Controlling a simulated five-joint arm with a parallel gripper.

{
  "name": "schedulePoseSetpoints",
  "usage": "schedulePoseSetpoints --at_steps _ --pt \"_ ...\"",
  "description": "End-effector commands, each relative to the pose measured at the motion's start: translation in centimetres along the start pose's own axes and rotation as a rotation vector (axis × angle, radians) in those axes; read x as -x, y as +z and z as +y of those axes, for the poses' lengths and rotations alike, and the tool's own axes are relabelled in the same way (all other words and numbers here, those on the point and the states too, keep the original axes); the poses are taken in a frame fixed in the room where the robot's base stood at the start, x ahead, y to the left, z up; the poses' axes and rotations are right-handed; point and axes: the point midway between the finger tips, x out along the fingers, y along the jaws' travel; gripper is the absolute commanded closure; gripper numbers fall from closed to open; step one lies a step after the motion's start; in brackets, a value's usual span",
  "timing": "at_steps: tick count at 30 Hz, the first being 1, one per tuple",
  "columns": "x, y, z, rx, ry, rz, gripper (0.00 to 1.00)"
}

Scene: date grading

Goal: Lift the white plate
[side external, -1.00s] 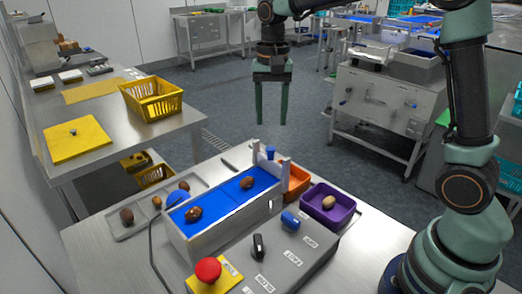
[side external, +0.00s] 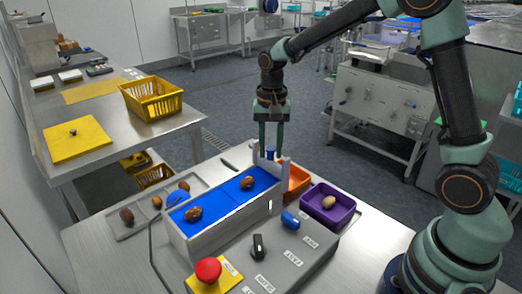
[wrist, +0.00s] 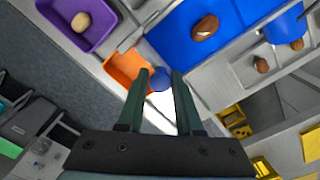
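The white plate (side external: 267,166) appears to be the pale upright panel between two posts at the far end of the blue belt. A blue knob (side external: 271,151) stands on top of it. My gripper (side external: 271,147) points straight down over the knob, its two green fingers apart. In the wrist view, the knob (wrist: 160,79) shows between the fingertips (wrist: 161,73), with no clear contact. The gripper is open and holds nothing that I can see. The plate itself is mostly hidden by the posts and fingers in the wrist view.
Two brown dates lie on the blue belt (side external: 220,209). An orange bin (side external: 297,181) and a purple bin (side external: 343,215) holding a date stand right of the plate. A grey tray (side external: 133,230) with several dates lies left. A red button (side external: 208,269) sits in front.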

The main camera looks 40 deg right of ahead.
Motion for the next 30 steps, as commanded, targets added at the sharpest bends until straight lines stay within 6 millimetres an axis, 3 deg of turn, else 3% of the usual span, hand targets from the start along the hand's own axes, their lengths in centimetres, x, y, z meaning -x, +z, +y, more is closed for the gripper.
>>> schedulePoseSetpoints --at_steps 1,2,30 --pt "0.02 0.00 0.00 0.000 0.000 0.000 0.90" --pt "0.03 0.00 0.00 0.000 0.000 0.000 1.00" --pt "0.05 -0.01 0.03 -0.001 0.000 0.000 1.00"
